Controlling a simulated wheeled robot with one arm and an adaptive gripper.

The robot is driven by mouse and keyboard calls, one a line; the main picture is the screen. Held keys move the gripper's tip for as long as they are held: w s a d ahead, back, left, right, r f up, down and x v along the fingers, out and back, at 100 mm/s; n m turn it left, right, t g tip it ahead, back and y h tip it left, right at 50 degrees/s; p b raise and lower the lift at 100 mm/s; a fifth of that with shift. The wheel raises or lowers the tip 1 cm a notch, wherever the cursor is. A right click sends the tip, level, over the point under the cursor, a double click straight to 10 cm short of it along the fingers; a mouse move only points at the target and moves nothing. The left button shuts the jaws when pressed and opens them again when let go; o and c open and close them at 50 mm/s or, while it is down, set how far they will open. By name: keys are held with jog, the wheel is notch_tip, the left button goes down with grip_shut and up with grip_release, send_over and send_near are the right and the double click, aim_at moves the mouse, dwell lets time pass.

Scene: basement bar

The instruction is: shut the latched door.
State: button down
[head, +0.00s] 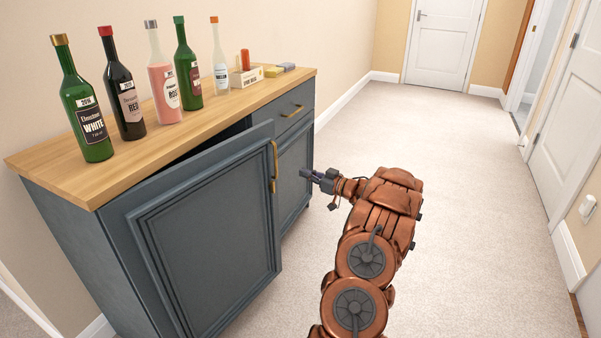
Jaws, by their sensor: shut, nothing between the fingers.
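A dark blue-grey cabinet door (215,235) on the left stands partly open, swung out from the cabinet front. Its brass handle (274,165) is upright near the free edge. A dark gap shows between the door top and the wooden counter. No latch can be made out. My gripper (305,173) is shut and empty, just right of the handle in the picture. Its tips point left toward the door's free edge, and a small gap shows between them and the handle.
Several bottles, among them a rosé bottle (163,82), stand on the wooden counter (190,135). A drawer (290,112) and another cabinet door (293,172) look shut. White room doors (444,40) stand at the back and right. The carpet (470,190) right of my arm is clear.

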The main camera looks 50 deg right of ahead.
jog(key=w+a+b, duration=0.1)
jog(key=w, duration=1.1)
jog(key=shift+a, duration=0.25)
jog(key=shift+s, duration=0.1)
